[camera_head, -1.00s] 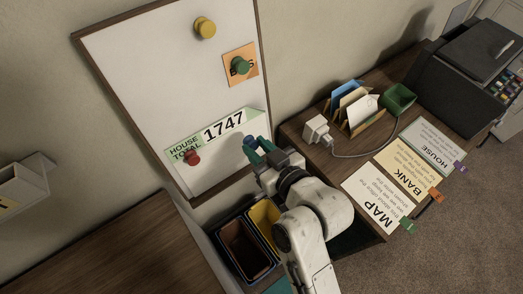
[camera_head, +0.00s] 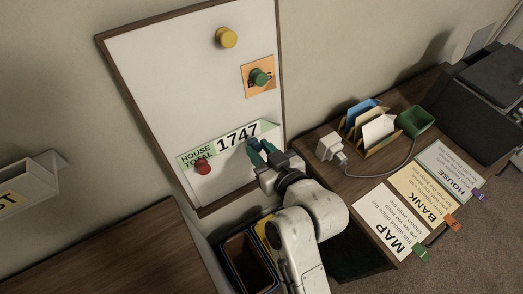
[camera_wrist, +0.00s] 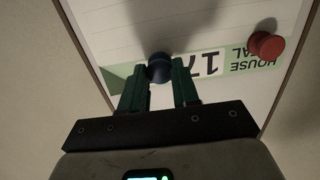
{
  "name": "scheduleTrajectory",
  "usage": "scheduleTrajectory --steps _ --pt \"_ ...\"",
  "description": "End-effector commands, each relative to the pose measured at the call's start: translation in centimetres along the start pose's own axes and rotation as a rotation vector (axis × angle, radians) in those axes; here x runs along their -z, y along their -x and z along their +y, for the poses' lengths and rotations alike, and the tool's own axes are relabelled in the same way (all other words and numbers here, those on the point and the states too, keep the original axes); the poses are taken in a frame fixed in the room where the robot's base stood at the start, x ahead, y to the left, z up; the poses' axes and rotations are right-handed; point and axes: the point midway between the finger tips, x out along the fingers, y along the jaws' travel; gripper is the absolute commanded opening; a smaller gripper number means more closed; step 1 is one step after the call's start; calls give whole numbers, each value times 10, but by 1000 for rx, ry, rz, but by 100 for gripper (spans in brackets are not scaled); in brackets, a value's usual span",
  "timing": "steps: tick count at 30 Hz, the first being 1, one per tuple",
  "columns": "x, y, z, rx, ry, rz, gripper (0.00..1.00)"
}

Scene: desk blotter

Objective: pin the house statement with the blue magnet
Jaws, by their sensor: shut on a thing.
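The house statement (camera_head: 214,153), a white and green strip reading HOUSE TOTAL 1747, lies tilted on the lower whiteboard. A red magnet (camera_head: 203,167) sits at its left end. It shows upside down in the wrist view (camera_wrist: 232,60). My gripper (camera_head: 258,149) has green fingers and is shut on the blue magnet (camera_wrist: 159,68). The magnet is in front of the strip's right part, close to the board. I cannot tell whether it touches. The fingers hide part of the strip's right end.
The whiteboard (camera_head: 160,90) also bears a yellow magnet (camera_head: 226,37) and an orange card (camera_head: 249,87) under a green magnet (camera_head: 260,77). A desk at right holds a letter rack (camera_head: 368,130), a green box (camera_head: 415,121) and labelled sheets. Bins (camera_head: 243,262) stand below the board.

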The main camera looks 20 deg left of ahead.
Motion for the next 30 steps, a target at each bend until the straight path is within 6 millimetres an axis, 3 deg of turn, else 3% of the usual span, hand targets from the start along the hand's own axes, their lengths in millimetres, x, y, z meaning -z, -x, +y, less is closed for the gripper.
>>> scheduleTrajectory --steps 30 --pt "1 -13 0 0 0 0 6"
